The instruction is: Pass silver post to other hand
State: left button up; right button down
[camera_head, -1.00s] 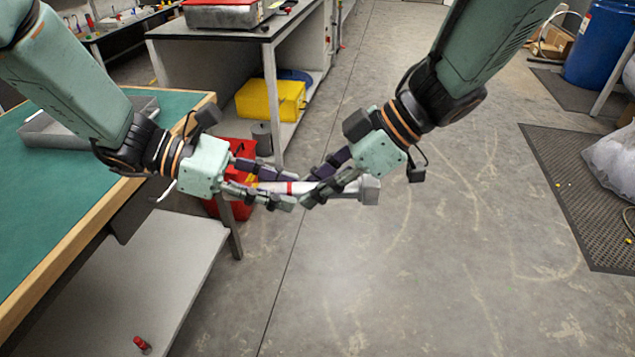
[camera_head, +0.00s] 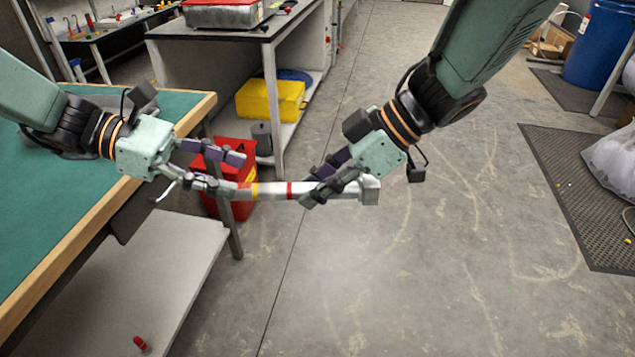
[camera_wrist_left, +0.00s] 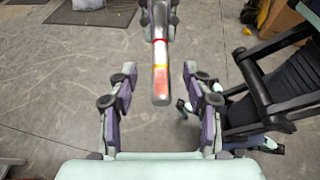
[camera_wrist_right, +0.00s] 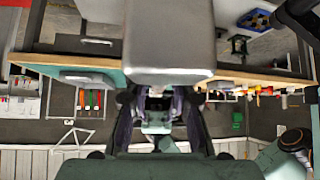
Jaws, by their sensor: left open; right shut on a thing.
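The silver post (camera_head: 270,190) is a rod with a red and a yellow band and a wider block at its right end. It is held level above the floor. My right gripper (camera_head: 318,187) is shut on it near the block end. My left gripper (camera_head: 240,172) is open, at the post's free left end. In the left wrist view, the post's free end (camera_wrist_left: 161,85) lies between and beyond the spread fingers of my left gripper (camera_wrist_left: 162,90), touching neither.
A green-topped table (camera_head: 60,225) with a wooden edge stands at the left, close under my left arm. A red bin (camera_head: 232,160) stands behind the post. A yellow box (camera_head: 270,100) sits on a shelf.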

pick_arm(q)
jog(key=s+a+f+m+g+y, duration=0.1)
jog(key=s+a+f+y, duration=0.25)
jog(key=f, duration=0.45)
jog(key=s+a+f+m+y, duration=0.25)
jog(key=s+f, duration=0.25)
jog(key=f, duration=0.3)
jog(key=s+a+f+m+g+y, duration=0.1)
jog(key=s+a+f+y, duration=0.2)
jog(key=s+f, duration=0.35)
jog(key=s+a+f+m+t+y, duration=0.3)
jog(key=s+f+m+y, duration=0.1)
jog(key=s+f+m, duration=0.6)
jog(key=shift+s+f+m+y, duration=0.3)
jog(key=shift+s+m, duration=0.75)
jog(key=shift+s, duration=0.55)
